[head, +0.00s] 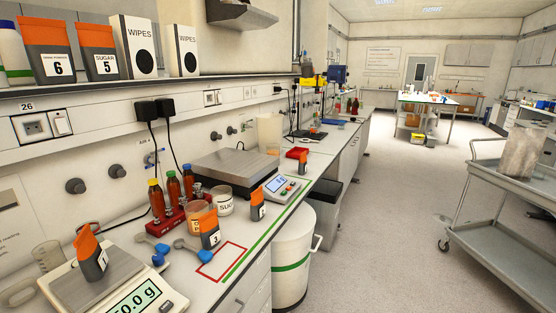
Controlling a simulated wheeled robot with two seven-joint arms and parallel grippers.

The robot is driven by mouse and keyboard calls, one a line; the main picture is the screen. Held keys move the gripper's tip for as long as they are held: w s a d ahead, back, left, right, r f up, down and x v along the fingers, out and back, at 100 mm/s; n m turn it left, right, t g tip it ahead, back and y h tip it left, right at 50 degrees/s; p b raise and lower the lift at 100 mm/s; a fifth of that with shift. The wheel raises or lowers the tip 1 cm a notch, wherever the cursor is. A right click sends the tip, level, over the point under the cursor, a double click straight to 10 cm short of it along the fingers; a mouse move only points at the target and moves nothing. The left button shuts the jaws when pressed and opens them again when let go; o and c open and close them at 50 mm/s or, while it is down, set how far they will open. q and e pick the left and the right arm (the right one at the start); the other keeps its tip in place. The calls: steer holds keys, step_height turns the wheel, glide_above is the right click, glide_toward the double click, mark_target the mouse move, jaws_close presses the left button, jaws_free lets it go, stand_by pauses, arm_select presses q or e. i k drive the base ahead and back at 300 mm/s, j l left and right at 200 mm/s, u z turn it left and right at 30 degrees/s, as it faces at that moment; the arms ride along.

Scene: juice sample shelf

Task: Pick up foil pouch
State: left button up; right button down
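Several dark grey foil pouches with orange tops are in the head view. One marked 1 (92,262) stands tilted on the balance at the lower left. One marked 3 (210,232) stands on the bench, just left of a red outlined rectangle (222,262). Another pouch (258,206) stands further back near the bench edge, and a smaller-looking one (303,162) is beyond it. Pouches marked 6 (50,58) and 5 (103,62) stand on the upper shelf; the 5 is labelled sugar. Neither of my grippers is in view.
The balance (150,297) fills the lower left corner. Blue-ended tools (188,250), a red rack (176,216) of amber bottles, a sugar jar (222,202) and a flat scale (235,166) crowd the bench. A white bin (293,255) stands below. A grey cart (500,190) is at right; floor between is clear.

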mark_target(93, 259)
steer(key=u, duration=1.35)
